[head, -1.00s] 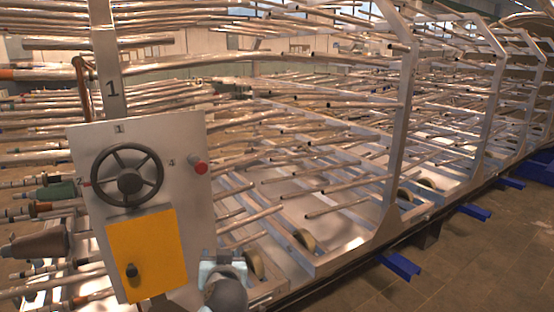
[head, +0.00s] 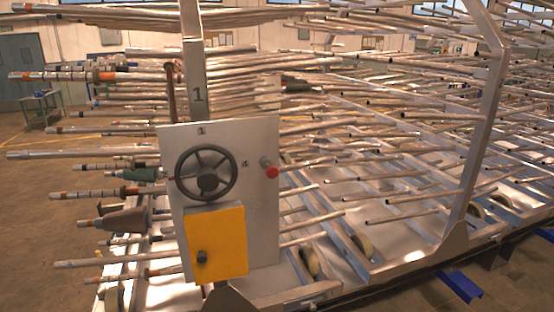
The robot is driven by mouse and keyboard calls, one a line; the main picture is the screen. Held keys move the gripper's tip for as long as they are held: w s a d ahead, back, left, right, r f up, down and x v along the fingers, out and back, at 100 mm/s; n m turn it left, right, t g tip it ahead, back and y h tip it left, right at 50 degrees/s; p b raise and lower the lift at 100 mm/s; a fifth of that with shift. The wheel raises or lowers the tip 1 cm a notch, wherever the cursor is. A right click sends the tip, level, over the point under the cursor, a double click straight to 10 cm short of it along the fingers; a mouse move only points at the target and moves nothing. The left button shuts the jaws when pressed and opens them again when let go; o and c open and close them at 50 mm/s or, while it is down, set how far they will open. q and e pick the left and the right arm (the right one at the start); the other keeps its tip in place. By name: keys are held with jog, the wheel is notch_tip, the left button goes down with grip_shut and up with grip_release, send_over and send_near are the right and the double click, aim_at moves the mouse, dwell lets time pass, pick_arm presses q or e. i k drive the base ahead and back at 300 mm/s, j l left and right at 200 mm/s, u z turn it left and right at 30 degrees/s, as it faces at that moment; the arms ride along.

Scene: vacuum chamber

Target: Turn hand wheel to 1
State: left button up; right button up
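A black hand wheel (head: 206,174) with several spokes and a round hub is mounted on a grey upright panel (head: 258,203). A small label "1" (head: 201,130) is above the wheel, and a label that looks like "4" (head: 245,163) is to its right. A small reddish mark (head: 172,178) shows at the wheel's left edge. A red button (head: 270,171) is at the panel's right side. A yellow box with a black knob (head: 224,240) is below the wheel. Neither of my grippers is in view, and nothing touches the wheel.
A metal frame (head: 478,140) filled with many protruding pipes stands behind and right of the panel. Pipe ends (head: 60,76) also stick out to the left. Brown floor (head: 30,225) is open at the left. A blue foot (head: 460,286) lies at the lower right.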

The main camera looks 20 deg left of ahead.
aim_at(209, 179)
jog(key=u, duration=1.1)
